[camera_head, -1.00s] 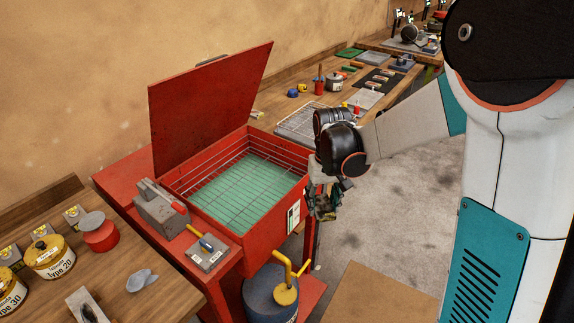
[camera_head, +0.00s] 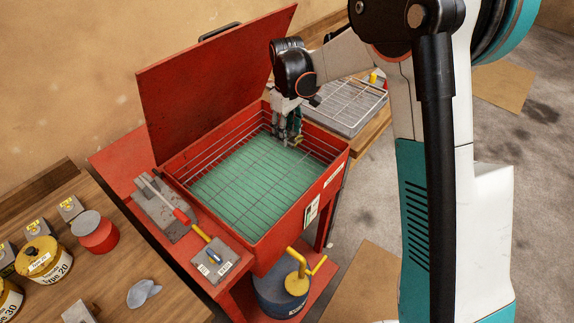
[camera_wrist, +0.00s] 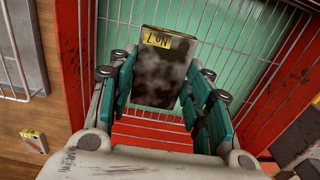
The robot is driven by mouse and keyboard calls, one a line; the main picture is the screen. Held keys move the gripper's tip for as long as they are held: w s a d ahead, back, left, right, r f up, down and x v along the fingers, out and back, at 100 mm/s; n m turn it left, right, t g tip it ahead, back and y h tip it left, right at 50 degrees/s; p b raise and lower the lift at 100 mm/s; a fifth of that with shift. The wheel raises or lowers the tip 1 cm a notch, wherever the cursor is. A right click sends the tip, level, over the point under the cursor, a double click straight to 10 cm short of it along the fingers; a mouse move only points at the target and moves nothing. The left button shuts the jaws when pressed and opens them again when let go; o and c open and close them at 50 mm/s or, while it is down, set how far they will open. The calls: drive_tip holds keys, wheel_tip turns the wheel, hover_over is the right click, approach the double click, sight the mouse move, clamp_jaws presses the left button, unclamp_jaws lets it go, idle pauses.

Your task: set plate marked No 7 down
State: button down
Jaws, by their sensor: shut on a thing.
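The plate marked No 7 (camera_wrist: 165,72) is a dark, stained flat piece with a yellow tag at its far edge, seen in the wrist view. My gripper (camera_wrist: 158,92) is shut on it, with a teal finger on each side. In the head view my gripper (camera_head: 288,136) points down inside the back right part of the red open wash tank (camera_head: 335,172). The plate is mostly hidden there by the fingers. Beneath is a wire rack (camera_head: 245,190) over green liquid. I cannot tell whether the plate touches the rack.
The tank's raised lid (camera_head: 205,85) stands behind and left of my gripper. A grey box with a red handle (camera_head: 160,212) and a grey block with a blue-yellow tool (camera_head: 215,262) sit on the left ledge. A wire tray (camera_head: 350,103) lies to the right. Most of the rack is clear.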

sight(287, 169)
wheel_tip(287, 169, down, 14)
drive_tip(key=b, duration=0.3)
drive_tip(key=shift+s+f, duration=0.1)
drive_tip(key=shift+f+b, duration=0.15)
drive_tip(key=shift+b, duration=0.2)
drive_tip(key=c, duration=0.8)
unclamp_jaws()
